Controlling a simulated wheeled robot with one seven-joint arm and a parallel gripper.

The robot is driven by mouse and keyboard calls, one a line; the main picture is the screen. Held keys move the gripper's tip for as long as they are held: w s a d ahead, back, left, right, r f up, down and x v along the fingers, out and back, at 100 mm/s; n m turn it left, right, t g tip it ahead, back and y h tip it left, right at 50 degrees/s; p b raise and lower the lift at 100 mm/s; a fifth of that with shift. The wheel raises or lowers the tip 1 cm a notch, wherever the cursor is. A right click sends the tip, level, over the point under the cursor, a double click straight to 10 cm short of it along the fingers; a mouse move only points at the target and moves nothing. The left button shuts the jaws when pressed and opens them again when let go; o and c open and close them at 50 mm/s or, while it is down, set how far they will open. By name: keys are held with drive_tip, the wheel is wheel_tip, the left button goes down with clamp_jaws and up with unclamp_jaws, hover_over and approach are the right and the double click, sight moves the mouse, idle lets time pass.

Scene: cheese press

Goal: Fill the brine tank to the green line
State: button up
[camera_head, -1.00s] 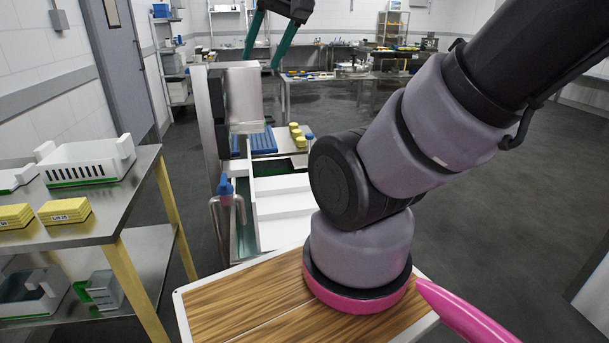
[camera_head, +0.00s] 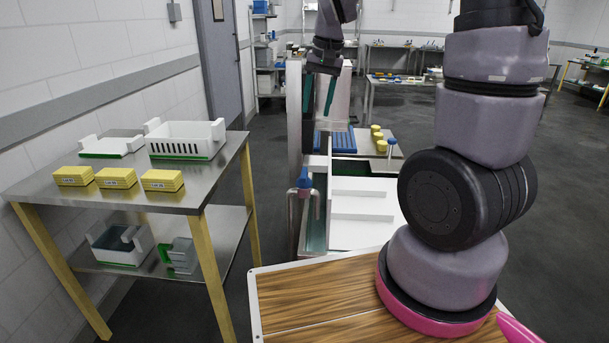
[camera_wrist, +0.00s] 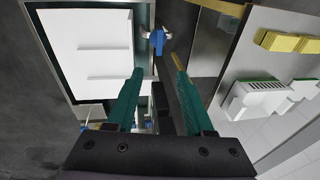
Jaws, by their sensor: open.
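The brine tank appears to be the long steel-rimmed basin (camera_head: 299,225) ahead of me, with white panels (camera_head: 362,208) and a narrow blue-green strip along its left side. It also shows in the wrist view, with white panels (camera_wrist: 88,45). A tap with a blue handle (camera_head: 304,180) stands at its left edge; the blue handle (camera_wrist: 157,40) is beyond my fingertips in the wrist view. My gripper (camera_head: 317,112) is open and empty, pointing down above and behind the tap. Its two green fingers are apart in the wrist view (camera_wrist: 158,66). I cannot make out a green line or a water level.
A steel table (camera_head: 205,190) on the left holds yellow blocks (camera_head: 117,178) and a white crate (camera_head: 186,139). Behind the basin are a blue ribbed mat (camera_head: 335,141) and yellow pieces (camera_head: 377,136). Open floor (camera_head: 575,200) lies to the right.

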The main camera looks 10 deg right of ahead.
drive_tip(key=g+h, duration=0.1)
drive_tip(key=g, duration=0.1)
approach(304, 172)
wheel_tip(304, 172, down, 11)
drive_tip(key=shift+s+a+r, duration=0.1)
drive_tip(key=shift+r, duration=0.1)
drive_tip(key=shift+n, duration=0.3)
clamp_jaws()
